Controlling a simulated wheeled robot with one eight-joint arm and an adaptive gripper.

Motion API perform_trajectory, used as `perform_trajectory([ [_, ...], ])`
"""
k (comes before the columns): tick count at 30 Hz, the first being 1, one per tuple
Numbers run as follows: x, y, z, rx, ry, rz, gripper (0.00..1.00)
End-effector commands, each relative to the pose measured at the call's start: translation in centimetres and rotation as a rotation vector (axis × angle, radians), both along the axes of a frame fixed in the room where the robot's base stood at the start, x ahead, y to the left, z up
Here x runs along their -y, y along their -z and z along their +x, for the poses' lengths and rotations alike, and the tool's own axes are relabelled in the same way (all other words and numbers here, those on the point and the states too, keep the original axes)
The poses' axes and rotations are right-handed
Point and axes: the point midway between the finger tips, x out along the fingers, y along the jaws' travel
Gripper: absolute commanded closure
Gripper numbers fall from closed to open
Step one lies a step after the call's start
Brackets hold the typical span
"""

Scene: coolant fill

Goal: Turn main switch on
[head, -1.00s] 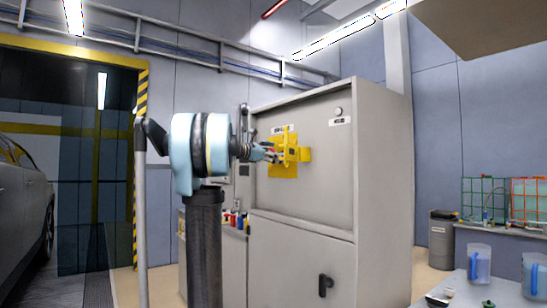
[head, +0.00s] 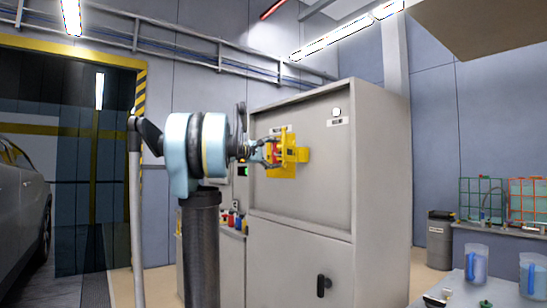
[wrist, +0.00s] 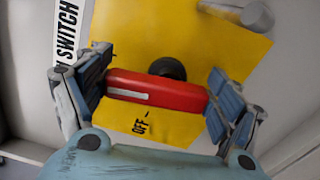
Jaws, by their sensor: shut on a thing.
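The main switch has a red handle (wrist: 157,91) with a white stripe, on a yellow plate (wrist: 200,50); the plate also shows in the head view (head: 288,170). My gripper (wrist: 160,90) is shut on the red handle, one finger pad at each end. The white stripe is at the handle's left end in the wrist view, on the side of the "SWITCH" label (wrist: 66,40). The "OFF" mark (wrist: 141,124) is below the handle, off the stripe's line. The handle's ends are partly hidden by the fingers. The "ON" mark is not visible.
The grey cabinet (head: 375,200) carries the switch, a bright white lamp (head: 336,112) and a black door handle (head: 323,285). A table with jugs (head: 476,263) is at the right.

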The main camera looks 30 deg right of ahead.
Motion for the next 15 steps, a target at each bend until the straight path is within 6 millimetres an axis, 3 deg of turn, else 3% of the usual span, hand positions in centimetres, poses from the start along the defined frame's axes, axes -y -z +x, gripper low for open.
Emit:
perform_trajectory([
  [15, -0.03, 0.3, -0.09, 0.177, -0.003, 0.015, 0.39],
])
